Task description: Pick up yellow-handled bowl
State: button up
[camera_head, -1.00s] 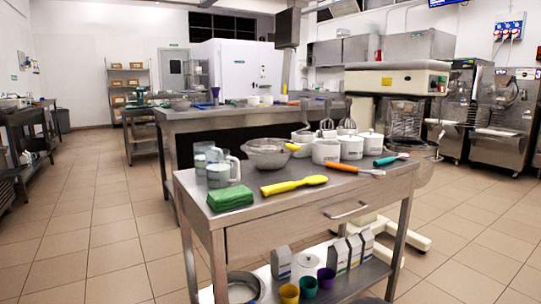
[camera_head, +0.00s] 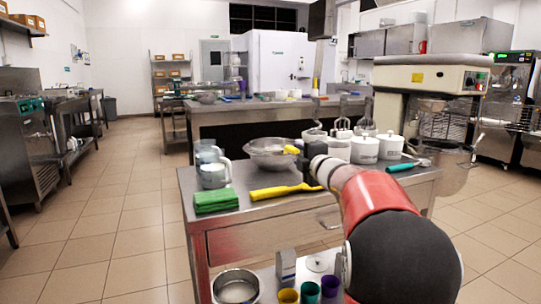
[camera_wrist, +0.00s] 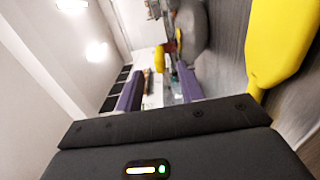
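The metal bowl (camera_head: 268,154) stands on the steel table, left of my arm. Its yellow handle (camera_head: 291,150) points right, towards my gripper (camera_head: 308,162), which is partly hidden by my arm. In the wrist view, my gripper (camera_wrist: 159,87) has its two purple fingers apart with nothing held between them. The yellow handle (camera_wrist: 159,58) shows beyond the gap between the fingers, and the grey bowl (camera_wrist: 191,28) is beside it at the top. The handle looks apart from the fingers.
A yellow spatula (camera_head: 285,191) lies in front of the bowl and looms close in the wrist view (camera_wrist: 275,45). A green cloth stack (camera_head: 216,200) and clear jugs (camera_head: 212,168) are at left. White canisters (camera_head: 364,149) and a teal-handled tool (camera_head: 402,167) are at right.

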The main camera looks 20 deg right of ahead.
aim_at(296, 151)
jog(key=w+p, duration=0.1)
jog(key=w, duration=0.5)
jog(key=shift+w, duration=0.1)
grip_shut()
jog(key=shift+r, duration=0.15)
